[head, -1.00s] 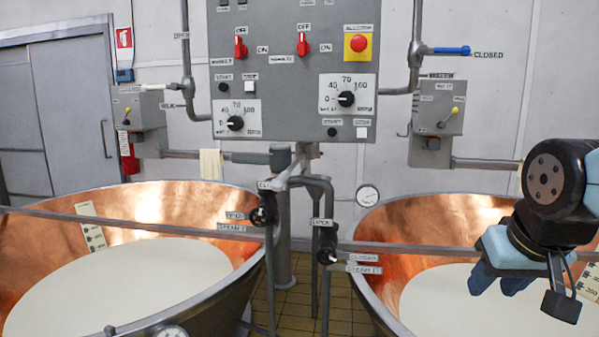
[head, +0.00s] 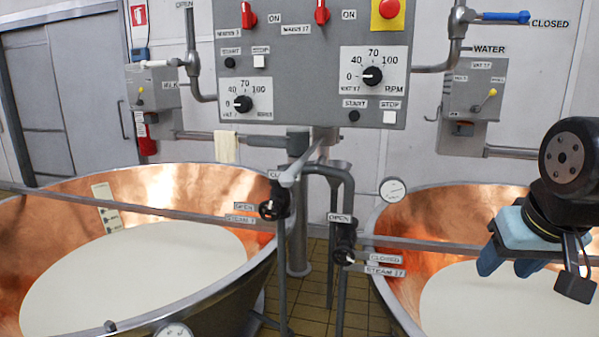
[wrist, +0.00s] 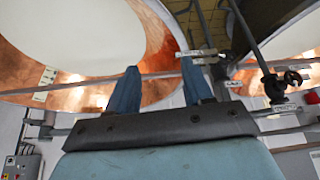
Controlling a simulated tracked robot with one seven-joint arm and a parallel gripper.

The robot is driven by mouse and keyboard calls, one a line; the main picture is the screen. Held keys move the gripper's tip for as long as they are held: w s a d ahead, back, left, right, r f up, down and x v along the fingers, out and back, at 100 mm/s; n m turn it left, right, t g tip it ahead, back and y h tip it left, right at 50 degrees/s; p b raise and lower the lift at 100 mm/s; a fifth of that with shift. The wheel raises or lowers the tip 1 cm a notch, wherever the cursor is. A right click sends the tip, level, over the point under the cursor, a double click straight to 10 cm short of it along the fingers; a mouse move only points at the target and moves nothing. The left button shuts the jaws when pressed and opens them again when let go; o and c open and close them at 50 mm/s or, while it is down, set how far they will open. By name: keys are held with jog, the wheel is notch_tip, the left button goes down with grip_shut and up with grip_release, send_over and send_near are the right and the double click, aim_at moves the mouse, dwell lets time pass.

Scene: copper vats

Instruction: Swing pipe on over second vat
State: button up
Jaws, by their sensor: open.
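Two copper vats filled with white liquid stand side by side in the head view: the left vat (head: 60,220) and the right vat (head: 395,225). Between them a grey pipe (head: 306,165) slants toward me below the control panel, beside a bent steam pipe. I cannot tell for sure which one is the swing pipe. My gripper (head: 506,272) is open and empty above the right vat, apart from these pipes. In the wrist view its blue fingers (wrist: 160,66) point up the picture with nothing between them; a vat (wrist: 160,35) lies beyond.
A control panel (head: 310,75) hangs at the back. Black valve handles (head: 273,208) and (head: 344,243) sit between the vats. A thin rail (head: 180,213) crosses in front. Gauge (head: 393,190) stands at the right vat's rim. Tiled floor (head: 316,290) shows between the vats.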

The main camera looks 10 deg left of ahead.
jog(key=w+a+f+n+g+h, duration=0.2)
jog(key=w+f+n+g+h, duration=0.2)
jog(key=w+f+n+h, duration=0.7)
jog(key=w+a+r+n+t+h, duration=0.1)
jog(key=w+a+n+t+h, duration=0.1)
jog(key=w+a+n+t, duration=0.3)
jog(key=w+a+r+n+t+h, duration=0.1)
jog(key=a+t+h, duration=0.15)
jog(key=a, duration=0.35)
jog(key=n+t+y, duration=0.9)
jog(key=n+t, duration=0.4)
jog(key=t, duration=0.4)
send_near(293, 171)
jog(key=shift+h, duration=0.25)
jog(key=w+r, duration=0.2)
jog(key=w, duration=0.1)
jog(key=w+r, duration=0.2)
jog(key=w, duration=0.1)
jog(key=w+d+r, duration=0.1)
jog(key=w+r, duration=0.1)
jog(key=w, duration=0.1)
jog(key=shift+w+d, duration=0.15)
jog(key=shift+w, duration=0.2)
grip_shut()
